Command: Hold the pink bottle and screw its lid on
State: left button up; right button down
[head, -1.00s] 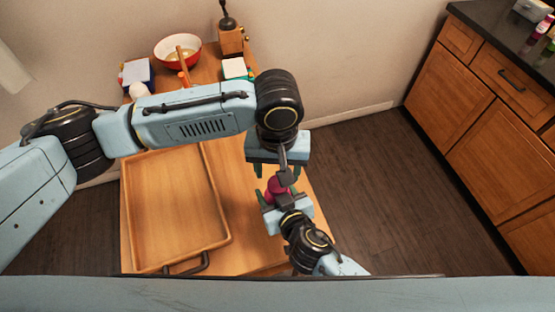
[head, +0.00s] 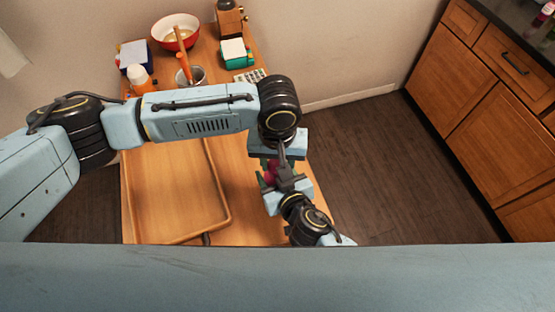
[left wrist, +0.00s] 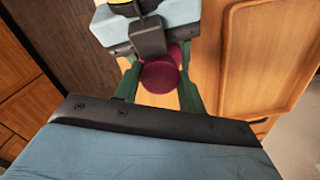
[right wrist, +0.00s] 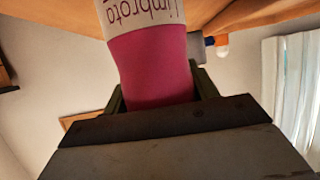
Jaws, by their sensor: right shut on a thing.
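The pink bottle (right wrist: 150,65) has a white label with upside-down lettering in the right wrist view. My right gripper (head: 274,180) is shut on it, with a green finger on either side. In the head view only a little of the bottle (head: 270,172) shows between the two grippers. My left gripper (head: 273,160) is just above, pointing down. In the left wrist view its green fingers stand apart on either side of a round dark-pink top (left wrist: 160,77), apparently the lid. I cannot tell whether the fingers touch it or how far it sits on the bottle.
A wooden tray (head: 222,190) lies on the table left of the grippers. At the back are a red bowl (head: 163,25), a grinder (head: 230,20), an orange-and-white bottle (head: 140,80), a utensil cup (head: 198,73) and boxes. Wooden cabinets (head: 470,120) stand at the right.

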pick_arm(q)
jog(key=shift+c, duration=0.8)
jog(key=o, duration=1.1)
jog(key=shift+r, duration=2.25)
jog(key=shift+c, duration=0.5)
